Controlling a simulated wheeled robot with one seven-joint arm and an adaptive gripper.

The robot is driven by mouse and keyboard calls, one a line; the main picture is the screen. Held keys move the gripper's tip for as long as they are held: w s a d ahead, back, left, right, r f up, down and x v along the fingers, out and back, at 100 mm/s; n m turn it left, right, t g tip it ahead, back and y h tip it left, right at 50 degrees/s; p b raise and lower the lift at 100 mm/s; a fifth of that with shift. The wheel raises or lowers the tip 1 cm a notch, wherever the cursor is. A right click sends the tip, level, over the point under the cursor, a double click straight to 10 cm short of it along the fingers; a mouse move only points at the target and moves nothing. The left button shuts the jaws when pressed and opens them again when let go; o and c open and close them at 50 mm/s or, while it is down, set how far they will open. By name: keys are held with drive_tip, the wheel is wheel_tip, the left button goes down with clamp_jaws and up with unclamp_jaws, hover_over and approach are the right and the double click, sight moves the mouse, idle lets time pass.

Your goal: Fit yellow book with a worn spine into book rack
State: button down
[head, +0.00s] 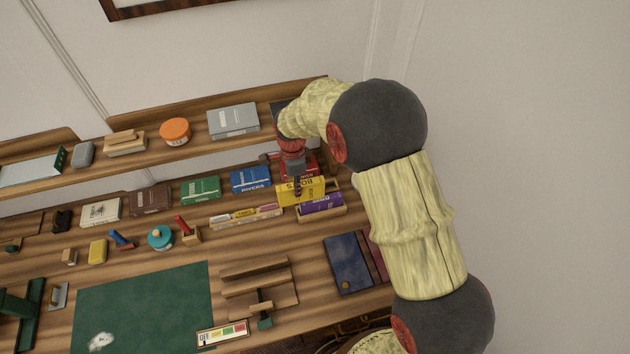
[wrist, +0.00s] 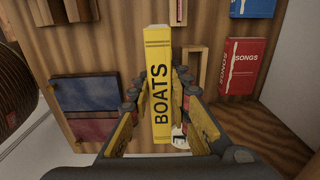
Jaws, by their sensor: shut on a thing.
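The yellow book (wrist: 157,90), with BOATS in dark letters on its spine, is clamped between the two fingers of my gripper (wrist: 162,112) in the wrist view. In the head view the yellow book (head: 311,186) is below my gripper (head: 298,186), at the right end of the desk. A wooden frame (wrist: 206,65) shows right of the book in the wrist view. The fingers hide part of the book; whether it touches the rack I cannot tell.
A red SONGS book (wrist: 241,66) and a blue book (head: 250,179) stand behind the rack. A shelf (head: 80,171) runs above.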

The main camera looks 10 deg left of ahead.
drive_tip(key=shift+w+d+f+b, duration=0.15)
drive_tip(key=shift+w+d+f, duration=0.3)
drive_tip(key=shift+w+f, duration=1.4)
drive_tip(key=shift+w+d+f+b, duration=0.15)
drive_tip(key=shift+w+d+f, duration=0.35)
drive_tip(key=shift+w+f, duration=1.3)
drive_tip(key=shift+w+d+f+b, duration=0.15)
drive_tip(key=shift+w+d+f, duration=0.3)
drive_tip(key=shift+w+f, duration=1.4)
drive_tip(key=shift+s+f, duration=0.25)
drive_tip(key=shift+s, duration=0.05)
drive_tip(key=shift+f, duration=0.15)
drive_tip(key=c, duration=1.8)
unclamp_jaws()
drive_tip(key=shift+o, duration=0.7)
wheel_tip(320, 180, up, 12)
drive_tip(key=shift+p, duration=0.4)
